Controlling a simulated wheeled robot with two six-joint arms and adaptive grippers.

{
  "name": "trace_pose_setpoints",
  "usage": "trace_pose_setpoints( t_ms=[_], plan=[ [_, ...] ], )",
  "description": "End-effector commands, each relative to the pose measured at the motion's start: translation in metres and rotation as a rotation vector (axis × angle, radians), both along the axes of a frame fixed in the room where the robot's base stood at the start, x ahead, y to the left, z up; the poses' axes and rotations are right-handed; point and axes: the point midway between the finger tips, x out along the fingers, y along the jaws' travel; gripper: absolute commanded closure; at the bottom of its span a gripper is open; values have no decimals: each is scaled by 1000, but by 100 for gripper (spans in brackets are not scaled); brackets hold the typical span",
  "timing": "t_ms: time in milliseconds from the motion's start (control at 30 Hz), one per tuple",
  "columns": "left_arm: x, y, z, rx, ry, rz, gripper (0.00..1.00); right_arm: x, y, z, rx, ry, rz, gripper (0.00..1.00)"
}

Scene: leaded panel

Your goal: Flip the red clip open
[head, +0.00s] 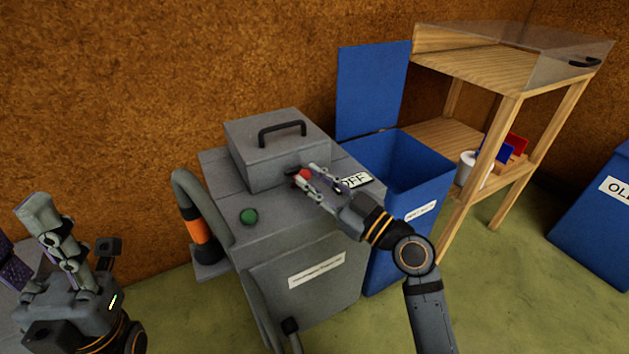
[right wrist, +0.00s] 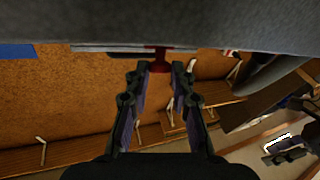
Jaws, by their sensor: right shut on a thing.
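The red clip (head: 302,178) is on the front of the grey lidded box on top of the grey machine (head: 285,205). My right gripper (head: 309,174) reaches it from the right and is shut on it, partly hiding it. In the right wrist view the red clip (right wrist: 158,66) sits between the fingertips (right wrist: 160,68), close under a grey surface. The lid (head: 275,135) with its black handle is down. My left gripper (head: 50,220) is at the far left, away from the machine; its finger gap cannot be made out.
A grey hose with an orange band (head: 199,238) is at the left. An open blue bin (head: 410,190) and a wooden stand (head: 500,120) are to the right.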

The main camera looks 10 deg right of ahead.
Motion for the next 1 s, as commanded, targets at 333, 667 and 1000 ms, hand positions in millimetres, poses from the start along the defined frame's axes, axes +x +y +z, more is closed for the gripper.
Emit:
trace_pose_setpoints(
  t_ms=[333, 667, 1000],
  plan=[
    [0, 0, 0, 0, 0, 0, 60, 0, 0, 0, -1, -1, 0, 56],
    [1, 0, -1, -1, 6, 0, 60, 0, 0, 6, -2, -3, 2, 56],
    [1, 0, 0, 0, 4, -1, 60, 0, 0, 77, -3, -7, 0, 56]
  ],
)
